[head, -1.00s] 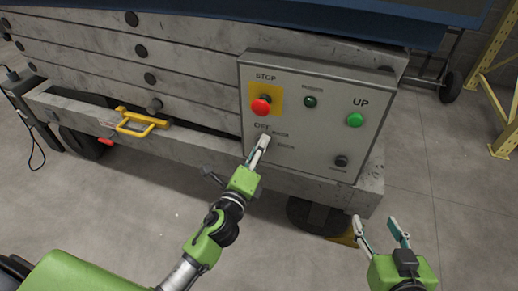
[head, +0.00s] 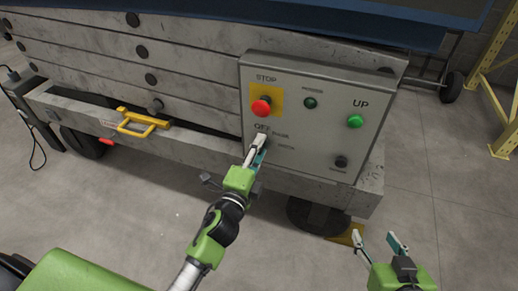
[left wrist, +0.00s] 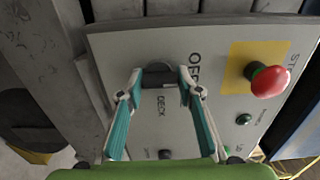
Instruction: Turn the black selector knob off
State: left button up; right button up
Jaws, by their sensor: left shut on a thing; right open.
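The black selector knob (left wrist: 158,72) sits on the grey control panel (head: 310,135), under the "OFF" lettering and below the red stop button (head: 261,107). In the left wrist view it lies between the fingertips of my left gripper (left wrist: 160,86), which is shut on it. In the head view my left gripper (head: 261,142) reaches up to the panel, and its fingers hide most of the knob. The exact pointing of the knob cannot be told. My right gripper (head: 376,237) is open and empty, below and to the right of the panel.
The panel also carries a green UP button (head: 355,121), a small dark green button (head: 310,102) and another black knob (head: 341,162). A yellow handle (head: 135,125) is on the grey lift to the left. A yellow rack (head: 495,75) stands at the right. The floor in front is clear.

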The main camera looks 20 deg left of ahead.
pick_arm(q)
jog(key=o, duration=1.1)
jog(key=shift+s, duration=0.15)
jog(key=s, duration=1.1)
jog(key=shift+s+a, duration=0.25)
jog(key=shift+s, duration=0.15)
